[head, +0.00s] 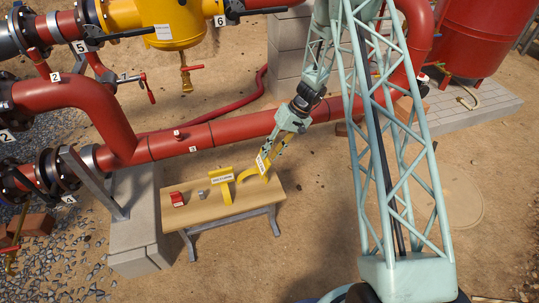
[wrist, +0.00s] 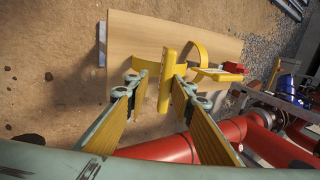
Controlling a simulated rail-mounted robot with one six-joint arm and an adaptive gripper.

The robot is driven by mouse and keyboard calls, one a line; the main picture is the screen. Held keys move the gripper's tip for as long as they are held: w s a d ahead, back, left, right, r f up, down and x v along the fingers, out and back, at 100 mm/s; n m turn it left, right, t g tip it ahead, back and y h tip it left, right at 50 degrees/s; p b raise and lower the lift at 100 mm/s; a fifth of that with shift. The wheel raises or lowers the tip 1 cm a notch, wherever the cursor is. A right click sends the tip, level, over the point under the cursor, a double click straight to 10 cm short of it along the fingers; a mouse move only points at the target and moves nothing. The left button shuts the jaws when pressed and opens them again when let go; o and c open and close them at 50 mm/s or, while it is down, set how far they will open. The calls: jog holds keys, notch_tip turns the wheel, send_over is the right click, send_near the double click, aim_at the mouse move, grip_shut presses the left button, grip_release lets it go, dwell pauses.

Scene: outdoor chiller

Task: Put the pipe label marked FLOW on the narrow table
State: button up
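The narrow table (head: 236,209) has a pale wooden top and grey legs; its top also shows in the wrist view (wrist: 128,37). A yellow pipe label (head: 263,164) with a white tag and a curved band is at the table's right end, tilted. It shows between my gripper's fingers in the wrist view (wrist: 166,78). My gripper (wrist: 157,82) is open, its fingers on either side of this label, with a gap on the left side. A second yellow label (head: 221,180) stands on the table to the left. The lettering on both is too small to read surely.
A red item (head: 177,199) and a small grey item (head: 202,194) lie on the table's left part. A red pipe (head: 230,128) runs behind the table. A concrete block (head: 133,215) stands at its left. The front strip of the tabletop is bare.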

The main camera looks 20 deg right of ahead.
jog(key=p+v, duration=0.2)
jog(key=v, duration=0.9)
jog(key=shift+r, duration=0.1)
jog(key=shift+r, duration=0.1)
dwell(0.4)
jog(key=s+a+r+h, duration=0.1)
jog(key=s+a+r, duration=0.35)
jog(key=r, duration=0.75)
jog(key=s+a+r+t+h, duration=0.1)
jog(key=s+r, duration=0.6)
jog(key=r, duration=0.5)
jog(key=s+a+r+h, duration=0.1)
jog(key=s+a+r, duration=0.3)
jog(key=r, duration=0.9)
jog(key=s+r+t+h, duration=0.1)
jog(key=s+r, duration=0.4)
jog(key=s, duration=0.3)
jog(key=s+r, duration=0.5)
jog(key=s, duration=0.4)
jog(key=s+r+t+h, duration=0.1)
jog(key=s+r+t, duration=0.1)
jog(key=s, duration=1.5)
jog(key=shift+s+d+h, duration=0.35)
jog(key=shift+h, duration=0.05)
